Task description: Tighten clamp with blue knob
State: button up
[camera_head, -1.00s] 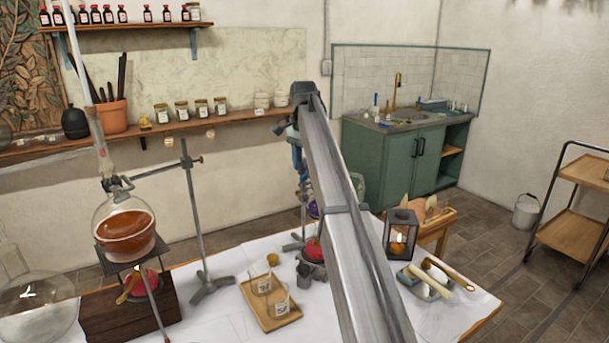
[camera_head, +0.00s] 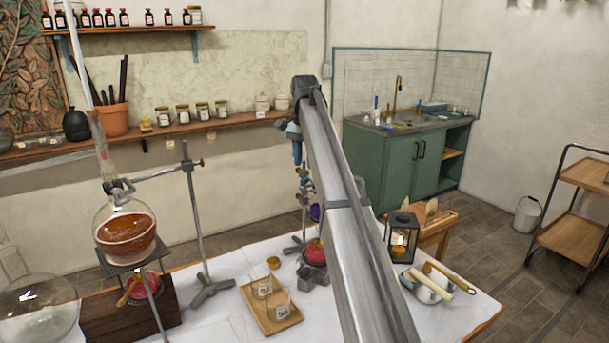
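A small blue part (camera_head: 297,152) shows just left of my arm, high on what looks like a stand behind it. I cannot tell whether it is the clamp's blue knob. Metal clamp pieces (camera_head: 304,180) show below it along the arm's left edge. The stand's foot (camera_head: 296,246) rests on the white-covered table. My arm crosses the middle of the view and hides most of this stand. My gripper is not clearly seen; it seems hidden behind the arm.
Another stand (camera_head: 195,220) with a clamp stands left, beside a round flask of amber liquid (camera_head: 125,238). A wooden tray with beakers (camera_head: 285,322), a lantern (camera_head: 402,238) and a bowl with tools (camera_head: 432,290) are on the table.

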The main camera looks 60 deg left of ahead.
aim_at(305, 178)
jog(key=shift+f, duration=2.6)
jog(key=shift+c, duration=0.4)
grip_shut()
